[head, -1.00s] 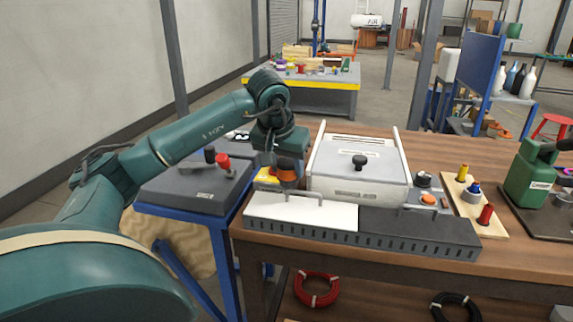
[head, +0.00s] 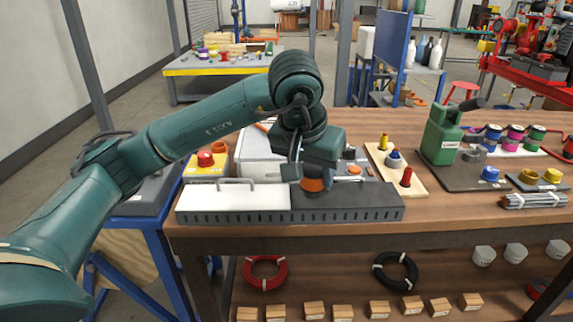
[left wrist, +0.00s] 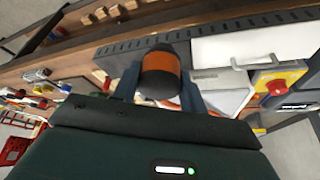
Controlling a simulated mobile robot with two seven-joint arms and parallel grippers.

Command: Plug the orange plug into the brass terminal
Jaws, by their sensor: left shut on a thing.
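My left gripper (head: 306,176) is shut on the orange plug (head: 313,186), a dark cylinder with an orange band. It holds the plug over the dark right half of the slotted box at the bench front; I cannot tell whether they touch. In the left wrist view the plug (left wrist: 160,76) sits between the two fingers (left wrist: 160,92). I cannot pick out the brass terminal for certain. My right gripper is not in view.
The slotted box (head: 348,201) has a white left half with a handle. A yellow box with a red button (head: 205,159) stands behind it. A wooden board (head: 397,172) with coloured posts and a green machine (head: 441,136) stand right.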

